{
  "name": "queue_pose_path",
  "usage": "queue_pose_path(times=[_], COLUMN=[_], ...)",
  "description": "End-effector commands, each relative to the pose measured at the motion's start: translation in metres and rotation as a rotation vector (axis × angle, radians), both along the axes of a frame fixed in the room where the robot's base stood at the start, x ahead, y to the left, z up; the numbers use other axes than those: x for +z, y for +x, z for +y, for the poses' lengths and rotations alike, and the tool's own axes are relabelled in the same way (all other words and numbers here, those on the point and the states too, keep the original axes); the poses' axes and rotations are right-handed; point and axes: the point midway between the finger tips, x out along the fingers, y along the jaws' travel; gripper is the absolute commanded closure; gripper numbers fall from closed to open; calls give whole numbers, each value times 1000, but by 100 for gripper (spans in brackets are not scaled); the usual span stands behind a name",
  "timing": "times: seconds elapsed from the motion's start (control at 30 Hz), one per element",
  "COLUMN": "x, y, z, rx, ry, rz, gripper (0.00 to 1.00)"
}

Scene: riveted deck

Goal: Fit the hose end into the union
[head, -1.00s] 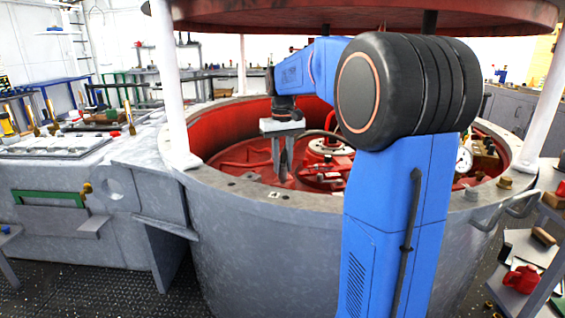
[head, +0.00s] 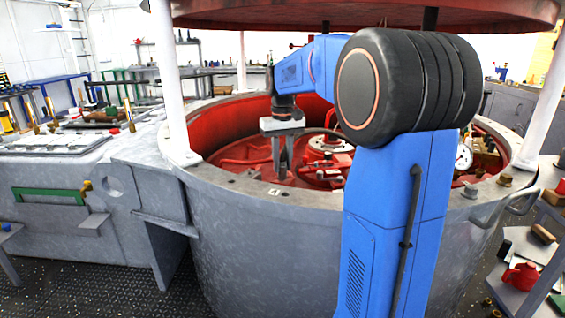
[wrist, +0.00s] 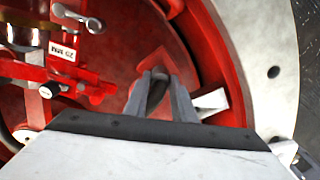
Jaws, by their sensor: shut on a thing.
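My gripper (head: 282,170) hangs low inside the round grey tub, over its red interior. In the wrist view, the two grey fingers (wrist: 157,75) come close together with a dark piece (wrist: 156,92) between them. The piece looks like the hose end, but the fingers hide most of it. A dark hose (head: 322,131) arcs just right of the gripper in the head view; its join to the held piece is not clear. I cannot pick out the union with certainty. A red plate (wrist: 158,62) lies beyond the fingertips.
The tub's grey rim (head: 235,185) circles the work area, with white posts (head: 171,85) and a red canopy (head: 360,12) above. Red fittings with a white label (wrist: 62,50) stand left in the wrist view. A pressure gauge (head: 464,157) stands at the tub's right.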

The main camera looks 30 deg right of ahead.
Motion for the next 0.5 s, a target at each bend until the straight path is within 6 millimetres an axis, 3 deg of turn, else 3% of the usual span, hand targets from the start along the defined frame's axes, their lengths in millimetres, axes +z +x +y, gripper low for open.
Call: queue_pose_path(times=[0.3,0.33,0.4,0.5], x=[-5,-5,-5,-5], y=[0,0,0,0], z=[0,0,0,0], rx=[0,0,0,0], ry=[0,0,0,0], rz=[0,-1,-1,0], gripper=[100,74,57,55])
